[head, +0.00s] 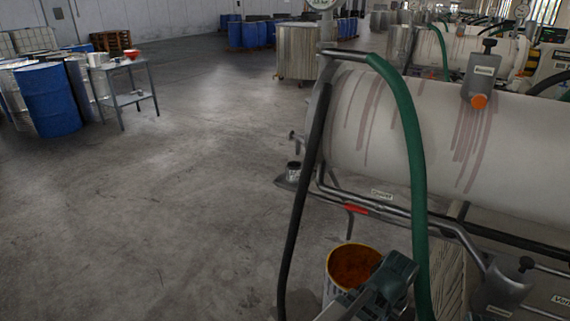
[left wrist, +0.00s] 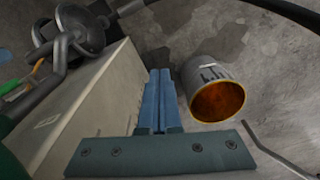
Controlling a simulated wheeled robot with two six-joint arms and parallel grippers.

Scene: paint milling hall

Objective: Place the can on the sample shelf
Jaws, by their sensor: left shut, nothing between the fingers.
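An open can (head: 353,268) with a yellowish rim and orange-brown contents stands low beside the mill in the head view. It also shows in the left wrist view (left wrist: 217,92), right of my left gripper (left wrist: 158,78). The blue fingers are shut together, empty, and apart from the can. In the head view the dark green gripper body is at the can's lower right and partly covers it. A grey metal stand with two levels (head: 137,98), at the far left, may be the sample shelf; I cannot tell for sure. My right gripper is not in view.
A large pale mill drum (head: 440,130) with pipes fills the right. A green hose (head: 411,140) and a black hose (head: 303,190) hang in front. Blue drums (head: 48,100) stand beside the stand. A pale box-like block (left wrist: 85,105) is left of the fingers. The left floor is clear.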

